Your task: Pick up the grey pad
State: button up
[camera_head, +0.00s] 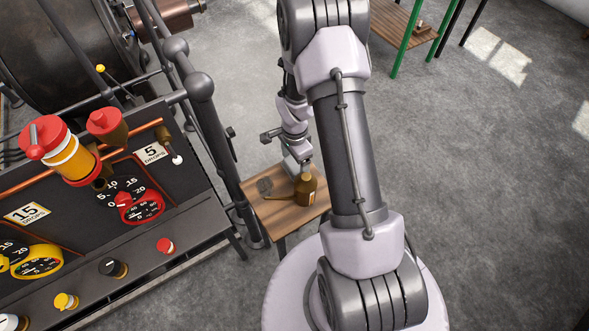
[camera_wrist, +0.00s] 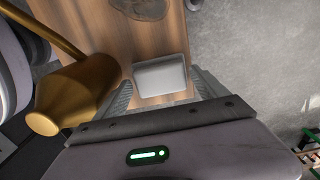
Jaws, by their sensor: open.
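The grey pad (camera_wrist: 160,76) is a light grey rectangular block with a paler edge, on a small wooden table in the wrist view. My gripper (camera_wrist: 164,82) is open, with one finger at the left of the pad and the other at its right. The pad lies between and just beyond the fingers, with no clear contact. In the head view my gripper (camera_head: 299,166) hangs low over the table, and I cannot clearly tell the pad from it there.
A brass can (camera_wrist: 75,92) with a long spout stands close left of my gripper. The wooden table (camera_head: 288,217) also bears a dark grey patch (camera_head: 265,186) that I cannot identify. A control panel (camera_head: 120,180) and a pipe railing (camera_head: 215,130) stand left.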

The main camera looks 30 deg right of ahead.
aim_at(295, 164)
jog(key=shift+f, duration=0.9)
jog(key=shift+r, duration=0.1)
jog(key=shift+c, duration=0.2)
jog(key=c, duration=1)
notch_tip(295, 164, up, 18)
jog(key=p, duration=0.6)
